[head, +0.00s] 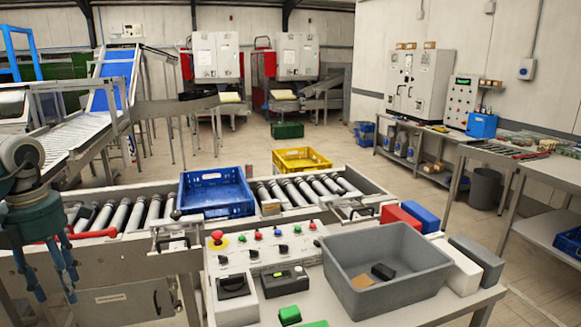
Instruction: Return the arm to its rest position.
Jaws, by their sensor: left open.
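My left gripper (57,288) hangs at the left edge of the head view, with its blue-grey fingers pointing down. It is open, and nothing shows between the fingers. It is in front of the left end of the roller conveyor (140,236), and it covers part of the conveyor's front side. A red bar (95,233) shows right beside it; I cannot tell whether they touch. My right gripper is not in view.
A blue crate (216,211) sits on the rollers, with a yellow crate (301,160) behind. In front are a control panel (262,250) with buttons and a grey bin (388,238) holding a few small items. Red, blue, white and grey blocks lie beside the bin.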

